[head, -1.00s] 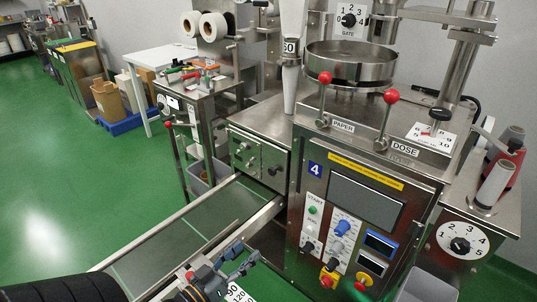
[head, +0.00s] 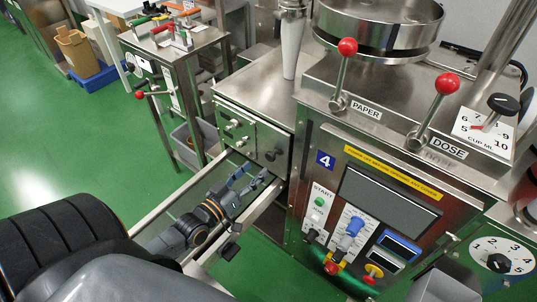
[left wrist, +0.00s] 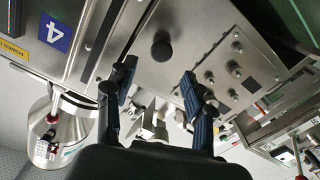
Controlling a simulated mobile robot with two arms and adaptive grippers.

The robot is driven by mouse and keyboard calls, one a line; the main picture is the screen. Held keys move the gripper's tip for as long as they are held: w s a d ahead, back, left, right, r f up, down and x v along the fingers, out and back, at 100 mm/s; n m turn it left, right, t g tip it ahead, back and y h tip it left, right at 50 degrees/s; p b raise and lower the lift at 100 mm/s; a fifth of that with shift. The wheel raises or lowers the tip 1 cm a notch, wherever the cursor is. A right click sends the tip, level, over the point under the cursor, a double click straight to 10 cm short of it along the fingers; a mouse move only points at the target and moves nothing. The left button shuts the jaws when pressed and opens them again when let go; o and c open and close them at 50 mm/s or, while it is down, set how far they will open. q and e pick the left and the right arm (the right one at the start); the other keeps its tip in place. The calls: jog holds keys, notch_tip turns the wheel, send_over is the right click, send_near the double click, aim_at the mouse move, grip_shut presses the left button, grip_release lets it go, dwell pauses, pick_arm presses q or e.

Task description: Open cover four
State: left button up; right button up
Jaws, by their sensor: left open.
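Machine four has a blue number 4 label (head: 325,160), which also shows in the left wrist view (left wrist: 54,32). Left of it is a steel front panel (head: 238,143) with a round black knob (head: 270,154) near its right edge and small knobs further left. I take this panel to be cover four; it looks closed. My left gripper (head: 252,184) is just below and in front of the panel, apart from the black knob. In the left wrist view my two blue-padded fingers (left wrist: 155,88) are spread with nothing between them, and the black knob (left wrist: 161,46) is beyond them. My right gripper is not in view.
A conveyor's rails (head: 262,203) run under my left forearm. The machine's control panel (head: 378,200) is to the right, with the red-balled PAPER lever (head: 347,48) and DOSE lever (head: 446,84) above it. A steel cart (head: 172,52) stands at left.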

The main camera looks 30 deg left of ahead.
aim_at(268, 157)
pick_arm(q)
jog(key=w, duration=0.6)
jog(key=shift+w+d, duration=0.1)
jog(key=shift+d, duration=0.1)
jog(key=shift+w, duration=0.35)
jog(key=shift+w+f, duration=0.1)
jog(key=shift+w, duration=0.25)
jog(key=c, duration=1.1)
grip_shut()
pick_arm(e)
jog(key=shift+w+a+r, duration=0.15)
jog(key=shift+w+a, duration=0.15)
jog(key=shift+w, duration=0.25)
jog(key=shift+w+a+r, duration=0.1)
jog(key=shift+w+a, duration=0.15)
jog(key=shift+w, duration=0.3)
